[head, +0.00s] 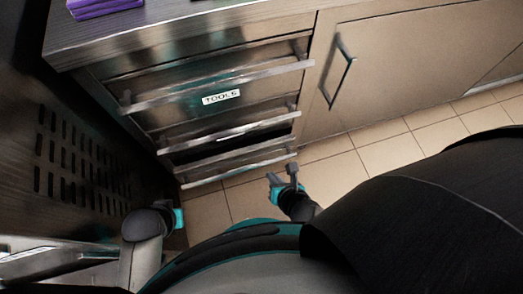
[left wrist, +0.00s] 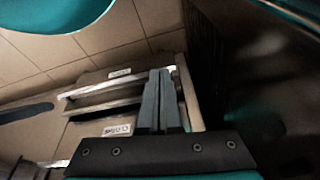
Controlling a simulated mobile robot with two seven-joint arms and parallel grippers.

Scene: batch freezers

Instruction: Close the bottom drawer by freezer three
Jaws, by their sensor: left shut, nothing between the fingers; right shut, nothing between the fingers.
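The drawer unit has a top drawer labelled TOOLS (head: 221,97) and more bar-handled drawers below. The bottom drawer (head: 236,170) stands a little out, with a dark gap above its front edge. My right gripper (head: 281,180) is shut and empty, just in front of the right end of the bottom drawer; I cannot tell whether it touches. My left gripper (left wrist: 160,75) is shut and empty in the left wrist view, its fingers overlapping the drawer fronts and handles. In the head view my left wrist is low left of the drawers, and its fingertips are hard to make out.
A dark vented freezer side panel (head: 80,160) stands close on the left. A cabinet door (head: 400,70) with an upright handle is right of the drawers. A purple item (head: 103,8) lies on the countertop (head: 180,25). Tiled floor (head: 345,170) is clear at the right.

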